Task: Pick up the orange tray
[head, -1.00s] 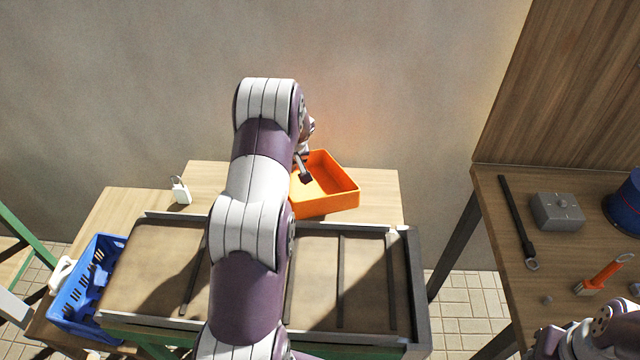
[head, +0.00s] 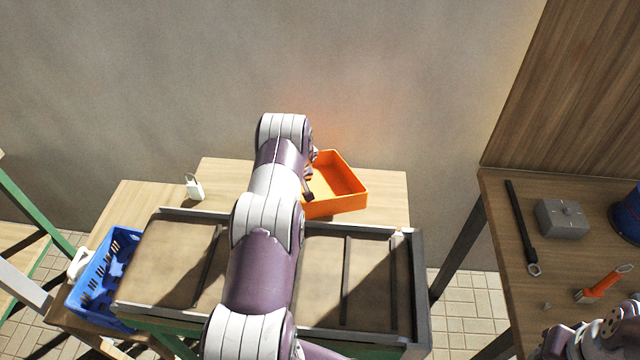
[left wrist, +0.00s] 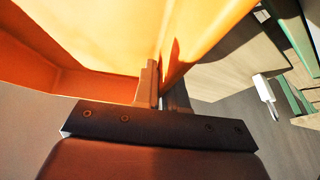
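The orange tray (head: 347,205) is an open, shallow box on the wooden table behind the conveyor-like bench. Its left side is partly hidden by my left arm in the head view. My left gripper (head: 308,190) is at the tray's left wall. In the left wrist view, the fingers of my left gripper (left wrist: 163,88) are close together, one on each side of the wall of the orange tray (left wrist: 100,40), with the wall pinched between them. The tray looks level and resting on the table. My right arm shows at the lower right, its fingers out of view.
A bench with dark slats (head: 345,285) stands in front of the tray's table. A padlock-like white object (head: 194,187) and a blue basket (head: 100,285) are at the left. The right table holds a grey box (head: 562,218) and an orange-handled tool (head: 605,282).

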